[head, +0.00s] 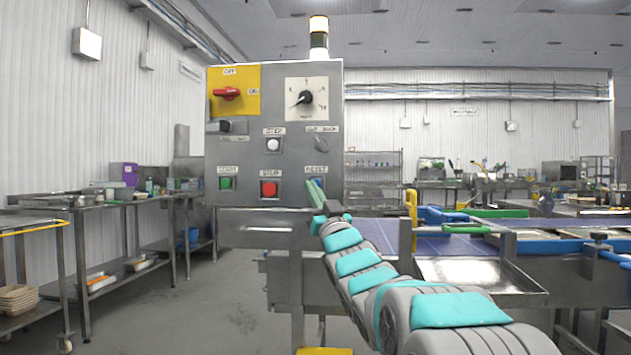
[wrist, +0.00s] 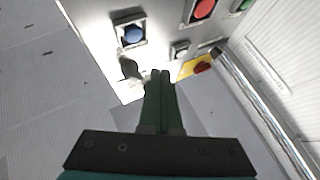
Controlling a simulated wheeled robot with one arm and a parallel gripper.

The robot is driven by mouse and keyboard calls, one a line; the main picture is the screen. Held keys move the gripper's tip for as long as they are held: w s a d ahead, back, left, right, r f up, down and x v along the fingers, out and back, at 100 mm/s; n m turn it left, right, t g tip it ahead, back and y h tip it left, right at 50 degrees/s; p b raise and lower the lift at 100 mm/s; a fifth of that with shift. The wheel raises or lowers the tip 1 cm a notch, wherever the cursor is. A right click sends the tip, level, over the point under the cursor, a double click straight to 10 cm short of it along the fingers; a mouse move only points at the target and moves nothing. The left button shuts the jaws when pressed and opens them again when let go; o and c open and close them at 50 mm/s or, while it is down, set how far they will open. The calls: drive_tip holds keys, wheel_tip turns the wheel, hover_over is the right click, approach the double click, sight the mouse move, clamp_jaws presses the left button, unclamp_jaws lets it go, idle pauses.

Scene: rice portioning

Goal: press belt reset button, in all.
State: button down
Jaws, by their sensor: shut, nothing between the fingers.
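The grey control panel (head: 225,150) stands upright ahead of me. Its blue reset button (head: 321,182), under a label, is at the lower right and is partly covered by my gripper in the head view. In the wrist view the blue button (wrist: 133,34) sits in a dark square frame, uncovered. My gripper (head: 315,186) has green fingers pointing at the panel. In the wrist view the fingertips (wrist: 160,73) are together and empty, below and right of the blue button in the picture. I cannot tell how far they are from the panel face.
The panel also bears a green button (head: 226,183), a red button (head: 269,188), a white button (head: 273,145), a grey selector (head: 321,145), a red rotary switch (head: 227,94) and a dial (head: 306,98). A conveyor belt (head: 430,243) lies to the right, steel tables (head: 100,203) to the left.

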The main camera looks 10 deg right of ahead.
drive_tip(key=shift+w+d+p, duration=0.2)
drive_tip(key=shift+w+d, duration=0.05)
drive_tip(key=shift+w, duration=0.45)
drive_tip(key=shift+w+d+p, duration=0.2)
drive_tip(key=shift+w+p, duration=0.05)
drive_tip(key=shift+w, duration=0.5)
drive_tip(key=shift+w+d+p, duration=0.2)
drive_tip(key=shift+w+d, duration=0.05)
drive_tip(key=shift+w, duration=0.45)
drive_tip(key=shift+w, duration=0.1)
drive_tip(key=shift+w+d, duration=0.1)
drive_tip(key=shift+w, duration=0.2)
drive_tip(key=shift+w+d+p, duration=0.15)
drive_tip(key=shift+w+p, duration=0.25)
idle(1.0)
drive_tip(key=shift+s, duration=0.1)
drive_tip(key=shift+s+a+b, duration=0.3)
drive_tip(key=shift+s+b, duration=0.15)
drive_tip(key=shift+s, duration=0.3)
drive_tip(key=shift+s, duration=0.1)
